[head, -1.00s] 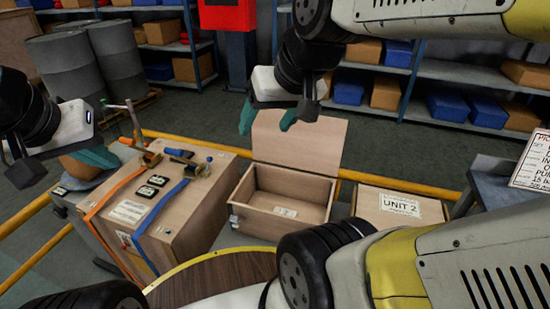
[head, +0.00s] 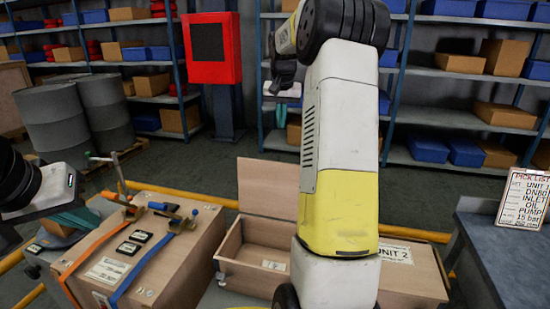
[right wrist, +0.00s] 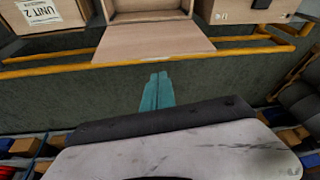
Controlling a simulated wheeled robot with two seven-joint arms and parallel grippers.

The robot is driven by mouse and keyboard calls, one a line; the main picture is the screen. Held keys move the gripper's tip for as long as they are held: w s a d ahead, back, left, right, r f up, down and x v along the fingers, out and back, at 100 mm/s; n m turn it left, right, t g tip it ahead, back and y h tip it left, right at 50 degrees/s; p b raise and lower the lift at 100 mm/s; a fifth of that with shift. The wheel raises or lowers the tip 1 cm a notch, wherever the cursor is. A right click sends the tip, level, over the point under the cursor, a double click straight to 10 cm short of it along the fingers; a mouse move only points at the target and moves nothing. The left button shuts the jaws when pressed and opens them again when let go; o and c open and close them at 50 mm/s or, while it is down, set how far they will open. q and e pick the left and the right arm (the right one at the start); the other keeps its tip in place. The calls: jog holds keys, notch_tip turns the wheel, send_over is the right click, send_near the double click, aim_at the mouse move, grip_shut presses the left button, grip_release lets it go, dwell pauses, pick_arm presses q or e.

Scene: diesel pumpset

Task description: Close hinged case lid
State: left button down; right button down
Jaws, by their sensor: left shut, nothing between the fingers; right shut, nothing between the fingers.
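The open wooden case (head: 228,243) stands on the bench in the head view, empty where I can see inside. Its hinged lid (head: 264,188) stands up at the back; my right arm covers the right part of case and lid. In the right wrist view the lid (right wrist: 155,46) lies between the case and my right gripper (right wrist: 160,76). That gripper is shut and empty, its teal fingertips apart from the lid; in the head view it is beyond and above the lid, partly hidden. My left gripper (head: 84,219) is shut beside the strapped crate, left of the case.
A strapped wooden crate (head: 180,258) with tools on top stands left of the case. The closed UNIT 2 box (head: 415,280) stands right of it. A yellow rail (right wrist: 45,68) runs behind the bench. Shelves (head: 430,160) stand further back, with open floor between.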

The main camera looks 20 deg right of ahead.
jog(key=w+d+f+m+g, duration=0.1)
jog(key=w+d+f+m, duration=0.1)
jog(key=w+d+f, duration=0.55)
jog(key=shift+h, duration=0.3)
jog(key=f, duration=0.3)
jog(key=s+f, duration=0.1)
jog(key=f, duration=0.2)
jog(key=s+d+f, duration=0.1)
jog(key=f, duration=0.3)
jog(key=shift+d+f, duration=0.1)
jog(key=shift+s+a, duration=0.4)
jog(key=shift+s, duration=0.1)
